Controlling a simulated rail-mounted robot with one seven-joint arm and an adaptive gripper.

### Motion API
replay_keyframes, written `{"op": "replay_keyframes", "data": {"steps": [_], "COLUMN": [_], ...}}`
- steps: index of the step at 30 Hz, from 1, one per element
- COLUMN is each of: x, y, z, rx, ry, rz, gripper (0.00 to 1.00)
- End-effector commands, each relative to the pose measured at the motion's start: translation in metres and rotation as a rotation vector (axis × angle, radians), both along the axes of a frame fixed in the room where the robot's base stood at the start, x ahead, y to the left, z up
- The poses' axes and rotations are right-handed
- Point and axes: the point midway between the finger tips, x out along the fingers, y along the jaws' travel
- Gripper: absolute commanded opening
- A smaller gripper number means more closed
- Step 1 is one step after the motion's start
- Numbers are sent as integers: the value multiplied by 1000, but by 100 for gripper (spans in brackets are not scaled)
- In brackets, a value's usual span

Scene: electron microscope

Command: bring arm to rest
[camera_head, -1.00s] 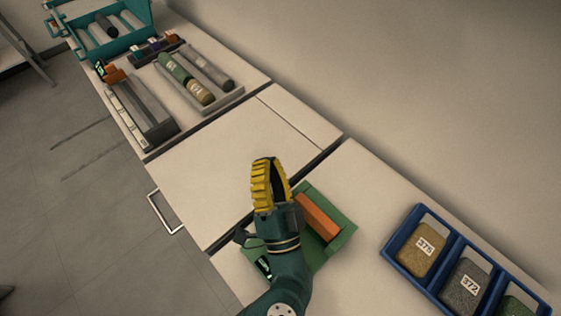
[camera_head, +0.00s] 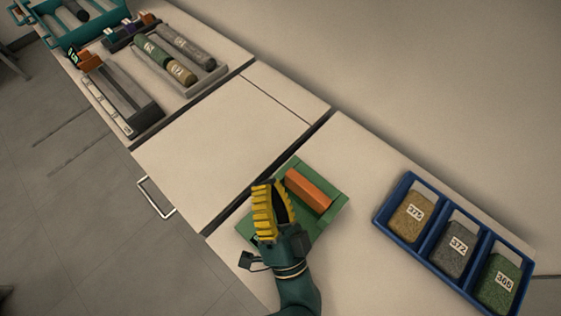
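My gripper (camera_head: 262,183) has yellow ribbed fingers on a dark green arm. It is over the left part of the green tray (camera_head: 327,213), which holds an orange block (camera_head: 308,190). The fingers point up the picture, and they look close together at the tips. No object shows between them. The arm and fingers hide part of the tray. From this angle I cannot tell whether the gripper touches the tray or is fully shut.
A blue bin (camera_head: 385,212) with several numbered sample blocks stands at right. A grey tray (camera_head: 213,77) holds numbered cylinders at upper left, beside a dark grey holder (camera_head: 120,92). A teal rack (camera_head: 97,24) stands farther off. The middle counter (camera_head: 215,140) is clear; a handle (camera_head: 157,198) juts from its front.

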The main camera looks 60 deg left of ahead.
Motion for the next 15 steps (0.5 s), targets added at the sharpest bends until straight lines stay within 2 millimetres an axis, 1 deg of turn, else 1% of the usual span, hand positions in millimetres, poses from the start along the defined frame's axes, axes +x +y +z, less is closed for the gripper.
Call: {"op": "replay_keyframes", "data": {"steps": [1,3,6,9,12,15], "x": [0,-3,-6,-9,-11,-13], "y": [-14,-29,-50,-67,-78,-82], "z": [0,0,0,0,0,0], "rx": [1,0,0,1,1,-1], "ry": [2,1,2,2,2,0], "rz": [-10,-10,-8,-6,-3,-1], "gripper": [0,0,0,0,0,0]}}
